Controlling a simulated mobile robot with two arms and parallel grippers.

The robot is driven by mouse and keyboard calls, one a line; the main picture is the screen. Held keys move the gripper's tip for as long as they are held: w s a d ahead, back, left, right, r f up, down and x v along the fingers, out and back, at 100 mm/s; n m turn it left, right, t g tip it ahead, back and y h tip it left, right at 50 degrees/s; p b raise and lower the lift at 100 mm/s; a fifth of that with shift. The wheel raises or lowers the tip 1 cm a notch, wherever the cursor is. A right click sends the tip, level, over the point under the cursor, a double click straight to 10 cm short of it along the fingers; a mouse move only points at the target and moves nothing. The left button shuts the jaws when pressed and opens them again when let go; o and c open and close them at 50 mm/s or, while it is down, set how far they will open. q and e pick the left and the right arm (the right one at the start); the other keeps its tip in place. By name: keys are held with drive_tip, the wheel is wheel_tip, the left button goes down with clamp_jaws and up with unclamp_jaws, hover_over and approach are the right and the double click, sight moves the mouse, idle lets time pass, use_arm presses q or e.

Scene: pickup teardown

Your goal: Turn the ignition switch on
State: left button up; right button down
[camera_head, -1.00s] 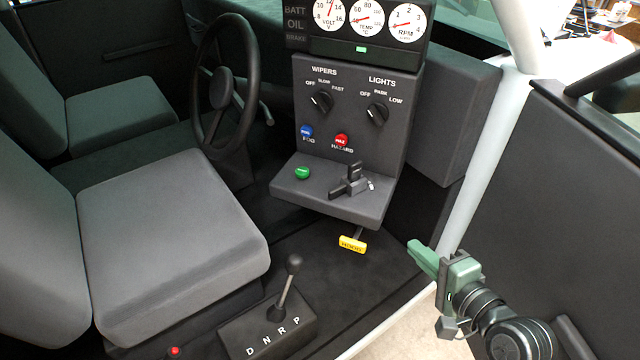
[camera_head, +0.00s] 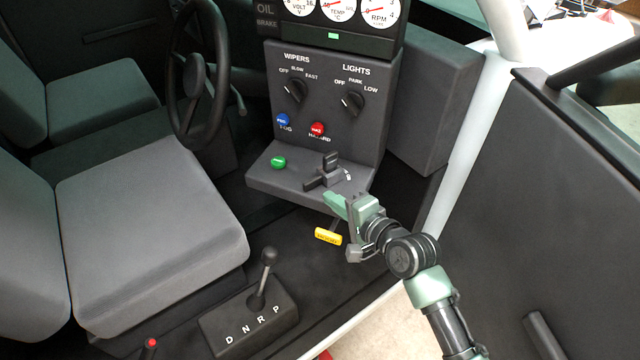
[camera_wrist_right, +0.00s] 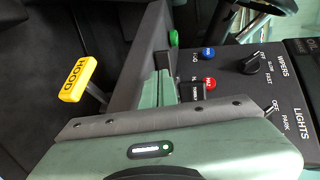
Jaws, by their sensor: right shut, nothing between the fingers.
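The ignition switch (camera_head: 330,162) is a dark upright key-like knob on the right part of the dash ledge, with small white marks beside it. My right gripper (camera_head: 332,200) is green, shut and empty, at the front edge of the ledge, just in front of and below the switch. In the right wrist view its fingers (camera_wrist_right: 154,90) point toward the dark ledge, and the knob (camera_wrist_right: 192,91) shows just to their right, partly hidden by the gripper body. I cannot tell whether the fingers touch the ledge. My left gripper is out of view.
A green button (camera_head: 279,162) is left of the switch. The yellow HOOD pull (camera_head: 328,236) hangs below the ledge. Wiper and light knobs and the red hazard button (camera_head: 317,129) are above. The gear lever (camera_head: 264,275) stands on the floor; the door (camera_head: 580,200) is at right.

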sight(312, 184)
drive_tip(key=w+a, duration=0.1)
drive_tip(key=w+a+p, duration=0.1)
drive_tip(key=w, duration=0.1)
drive_tip(key=shift+a, duration=0.25)
drive_tip(key=shift+w+a+f, duration=0.1)
drive_tip(key=shift+w+a, duration=0.15)
drive_tip(key=shift+w, duration=0.2)
